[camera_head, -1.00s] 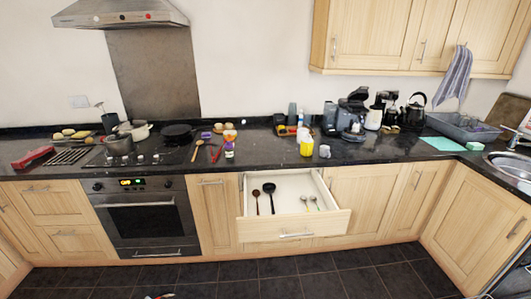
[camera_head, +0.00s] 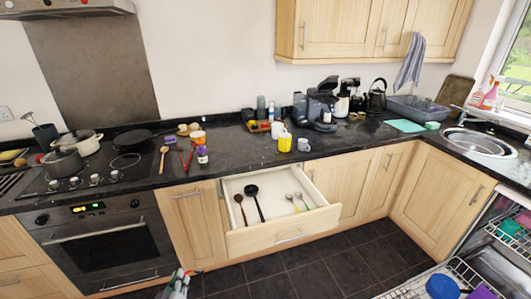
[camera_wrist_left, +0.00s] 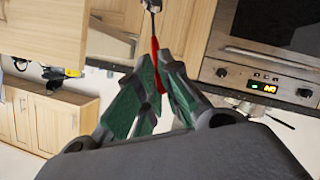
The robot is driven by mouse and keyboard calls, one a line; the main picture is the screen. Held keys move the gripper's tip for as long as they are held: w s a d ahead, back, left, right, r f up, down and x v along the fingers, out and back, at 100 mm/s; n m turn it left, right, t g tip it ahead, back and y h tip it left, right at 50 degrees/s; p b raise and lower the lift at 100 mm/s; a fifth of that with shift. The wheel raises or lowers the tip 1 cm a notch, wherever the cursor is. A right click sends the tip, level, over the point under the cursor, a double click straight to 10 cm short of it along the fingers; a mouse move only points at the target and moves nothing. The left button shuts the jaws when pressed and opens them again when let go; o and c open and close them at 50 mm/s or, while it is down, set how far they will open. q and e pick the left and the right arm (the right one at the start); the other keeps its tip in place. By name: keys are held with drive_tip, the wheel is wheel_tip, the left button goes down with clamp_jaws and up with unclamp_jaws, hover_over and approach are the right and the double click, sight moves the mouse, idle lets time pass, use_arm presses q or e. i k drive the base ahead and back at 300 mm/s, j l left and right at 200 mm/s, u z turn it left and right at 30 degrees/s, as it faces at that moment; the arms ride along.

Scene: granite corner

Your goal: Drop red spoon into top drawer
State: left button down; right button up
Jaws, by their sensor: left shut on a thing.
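My left gripper (camera_head: 178,285) shows small at the bottom edge of the head view, low in front of the cabinets, left of the drawer. In the left wrist view its green-padded fingers (camera_wrist_left: 158,92) are shut on the red spoon (camera_wrist_left: 155,55). Its red handle is between the fingertips, and a greyish part shows at the top edge. The top drawer (camera_head: 283,235) is pulled open under the worktop. Inside lie a brown spoon (camera_head: 240,208), a black ladle (camera_head: 256,203) and green-handled utensils (camera_head: 300,203). My right gripper is not in view.
The oven (camera_head: 105,240) stands left of the drawer. On the worktop (camera_head: 235,160) lie a wooden spoon (camera_head: 163,158) and another red utensil (camera_head: 187,160). An open dishwasher rack (camera_head: 400,292) juts out at the lower right. Dark floor is free before the drawer.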

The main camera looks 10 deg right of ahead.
sight(253, 200)
drive_tip(key=i+j+z, duration=0.2)
drive_tip(key=j+z, duration=0.2)
drive_tip(key=j, duration=0.25)
drive_tip(key=i+j+z, duration=0.2)
drive_tip(key=j, duration=0.15)
drive_tip(key=j+z, duration=0.25)
drive_tip(key=j, duration=0.15)
